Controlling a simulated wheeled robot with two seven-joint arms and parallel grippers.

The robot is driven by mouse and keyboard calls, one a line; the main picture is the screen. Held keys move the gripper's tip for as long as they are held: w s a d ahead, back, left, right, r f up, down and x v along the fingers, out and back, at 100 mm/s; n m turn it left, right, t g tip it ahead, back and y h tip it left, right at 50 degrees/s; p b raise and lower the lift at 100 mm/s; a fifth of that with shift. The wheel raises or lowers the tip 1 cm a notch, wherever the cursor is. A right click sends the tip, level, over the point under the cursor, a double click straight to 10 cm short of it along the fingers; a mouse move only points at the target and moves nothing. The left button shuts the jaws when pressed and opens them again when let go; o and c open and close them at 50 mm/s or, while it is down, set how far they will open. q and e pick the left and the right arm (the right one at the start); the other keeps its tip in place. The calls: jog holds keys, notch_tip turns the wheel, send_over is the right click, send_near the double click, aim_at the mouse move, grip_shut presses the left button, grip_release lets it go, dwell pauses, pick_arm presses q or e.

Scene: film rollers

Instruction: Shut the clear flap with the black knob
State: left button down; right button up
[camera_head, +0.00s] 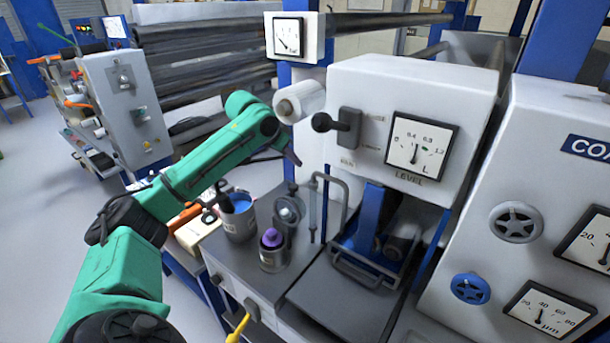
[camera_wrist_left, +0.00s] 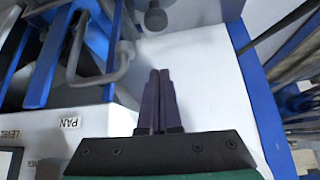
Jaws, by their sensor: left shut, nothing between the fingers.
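The clear flap itself cannot be made out for certain in either view. In the head view, a black ball knob (camera_head: 322,122) sticks out from a dark block on the front of the white LEVEL housing (camera_head: 392,88). My left gripper (camera_head: 293,158) is below and left of this knob, apart from it. In the left wrist view, the gripper's dark purple fingers (camera_wrist_left: 158,98) lie side by side, shut and empty, in front of a white surface. A dark round knob (camera_wrist_left: 155,17) shows beyond them; which part it belongs to is unclear. My right gripper is not in view.
A grey bent handle (camera_head: 333,195) stands below the LEVEL housing. On the bench stand a blue-filled cup (camera_head: 238,217) holding tools and a purple-topped jar (camera_head: 272,250). A white roll (camera_head: 300,101) juts out just above my left gripper. The grey bench top (camera_head: 345,300) has bare room in front.

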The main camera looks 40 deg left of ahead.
pick_arm(q)
jog(key=shift+w+f+p, duration=0.15)
jog(key=shift+f+p, duration=0.5)
jog(key=shift+f, duration=0.15)
jog(key=a+p+x, duration=0.1)
jog(key=p+x, duration=0.1)
jog(key=x, duration=0.5)
jog(key=s, duration=0.1)
jog(key=s+p, duration=0.1)
jog(key=s, duration=0.2)
jog(key=shift+d+r+p, duration=0.2)
jog(key=shift+r+p, duration=0.1)
jog(key=shift+p, duration=0.05)
jog(key=shift+s, duration=0.2)
jog(key=shift+w+d, duration=0.1)
jog(key=shift+w+f, duration=0.2)
jog(key=shift+w, duration=0.05)
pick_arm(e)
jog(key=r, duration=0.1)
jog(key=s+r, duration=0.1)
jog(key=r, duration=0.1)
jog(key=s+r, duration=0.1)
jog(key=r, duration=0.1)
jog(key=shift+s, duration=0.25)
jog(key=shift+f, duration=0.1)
